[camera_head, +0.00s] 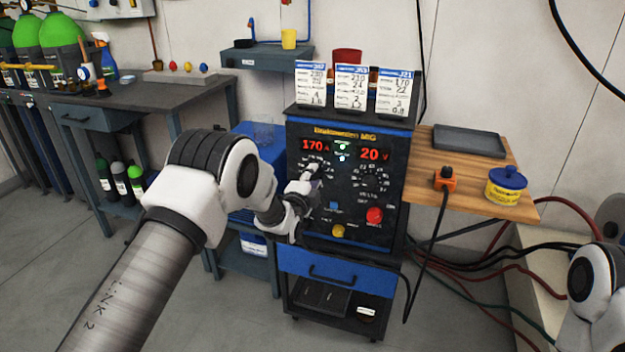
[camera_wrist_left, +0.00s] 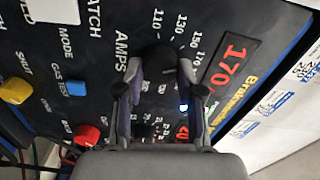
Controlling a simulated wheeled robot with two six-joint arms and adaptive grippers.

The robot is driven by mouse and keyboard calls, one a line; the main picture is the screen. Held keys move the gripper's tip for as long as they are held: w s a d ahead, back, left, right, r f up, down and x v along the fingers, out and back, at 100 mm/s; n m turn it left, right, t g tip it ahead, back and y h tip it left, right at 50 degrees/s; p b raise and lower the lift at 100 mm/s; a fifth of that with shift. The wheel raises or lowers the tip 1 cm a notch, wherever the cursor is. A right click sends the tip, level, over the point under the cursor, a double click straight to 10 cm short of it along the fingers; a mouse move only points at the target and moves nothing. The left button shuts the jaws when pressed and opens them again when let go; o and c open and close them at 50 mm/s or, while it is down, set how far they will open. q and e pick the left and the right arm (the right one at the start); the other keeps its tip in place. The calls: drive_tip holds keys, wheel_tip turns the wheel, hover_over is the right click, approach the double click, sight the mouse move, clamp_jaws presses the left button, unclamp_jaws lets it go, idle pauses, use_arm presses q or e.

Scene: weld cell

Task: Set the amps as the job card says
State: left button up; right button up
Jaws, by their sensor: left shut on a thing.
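The blue and black MIG welder (camera_head: 345,225) stands ahead, its left display (camera_head: 315,145) reading 170 A and its right display (camera_head: 374,154) reading 20 V. My left gripper (camera_head: 312,172) is at the amps dial on the panel's left side. The fingers hide part of the knob and scale. Three job cards stand on top: left (camera_head: 311,84), middle (camera_head: 351,87) and right (camera_head: 394,92). The right card's top figure looks like 170. My right gripper is out of view.
The volts knob (camera_head: 375,180) is right of the amps dial. A red button (camera_head: 374,215) and yellow knob (camera_head: 338,231) sit lower on the panel. A wooden side table (camera_head: 470,190) holds a tray, an orange connector and a yellow tin. Cables run down at the right.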

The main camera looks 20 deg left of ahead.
use_arm(q)
drive_tip(key=m, duration=0.5)
drive_tip(key=m+b, duration=0.1)
drive_tip(key=m, duration=0.1)
drive_tip(key=shift+f, duration=0.25)
drive_tip(key=m, duration=0.6)
drive_tip(key=shift+m+b, duration=0.3)
drive_tip(key=shift+b, duration=0.1)
drive_tip(key=o, duration=1.2)
drive_tip(key=shift+c, duration=0.2)
drive_tip(key=shift+s, duration=0.1)
drive_tip(key=s, duration=1.1)
drive_tip(key=shift+s+a, duration=0.25)
drive_tip(key=shift+s, duration=0.15)
